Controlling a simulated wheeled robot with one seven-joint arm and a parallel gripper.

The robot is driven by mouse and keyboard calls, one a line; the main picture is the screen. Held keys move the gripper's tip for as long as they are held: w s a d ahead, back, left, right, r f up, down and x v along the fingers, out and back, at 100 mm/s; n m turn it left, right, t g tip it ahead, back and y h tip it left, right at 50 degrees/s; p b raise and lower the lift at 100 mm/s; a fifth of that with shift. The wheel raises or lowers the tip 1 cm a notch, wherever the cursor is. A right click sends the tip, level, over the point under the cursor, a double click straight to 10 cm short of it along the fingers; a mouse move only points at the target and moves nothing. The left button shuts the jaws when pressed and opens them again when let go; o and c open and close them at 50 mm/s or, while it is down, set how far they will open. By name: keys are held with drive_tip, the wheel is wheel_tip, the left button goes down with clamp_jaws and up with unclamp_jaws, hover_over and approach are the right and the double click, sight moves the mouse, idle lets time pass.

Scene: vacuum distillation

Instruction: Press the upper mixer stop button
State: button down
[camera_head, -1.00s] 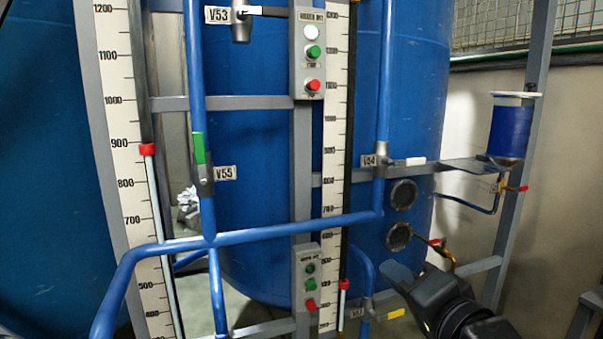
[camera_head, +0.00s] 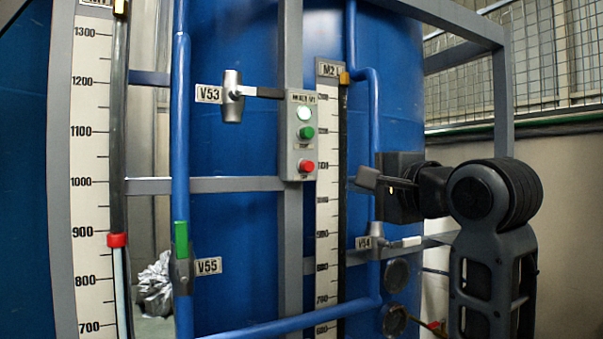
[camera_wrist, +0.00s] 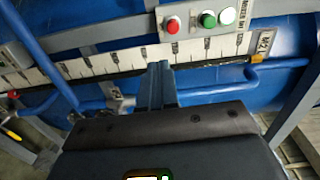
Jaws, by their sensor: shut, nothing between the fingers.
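The upper mixer control box (camera_head: 292,150) is a grey panel on a vertical post. It carries a lit whitish lamp (camera_head: 304,113), a green button (camera_head: 306,132) and, at the bottom, a red stop button (camera_head: 306,167). The wrist view shows the red button (camera_wrist: 172,26) and the green button (camera_wrist: 208,19) ahead of the fingers. My gripper (camera_head: 358,181) is shut and empty, right of the red button and slightly lower in the head view, apart from it. Its closed fingertips (camera_wrist: 160,66) point toward the red button in the wrist view.
A white level scale (camera_head: 328,200) stands just right of the box. Blue pipes (camera_head: 375,120) and valve V54 (camera_head: 376,238) are near my arm. Valve V53's handle (camera_head: 233,95) is left of the box. A blue tank (camera_head: 235,150) stands behind.

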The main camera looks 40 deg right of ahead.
sight(307, 167)
drive_tip(key=shift+w+r, duration=0.15)
drive_tip(key=shift+r, duration=0.6)
drive_tip(key=shift+w, duration=0.1)
drive_tip(key=p+x, duration=0.1)
drive_tip(key=x, duration=1.3)
drive_tip(key=shift+d+p, duration=0.15)
drive_tip(key=shift+p, duration=0.2)
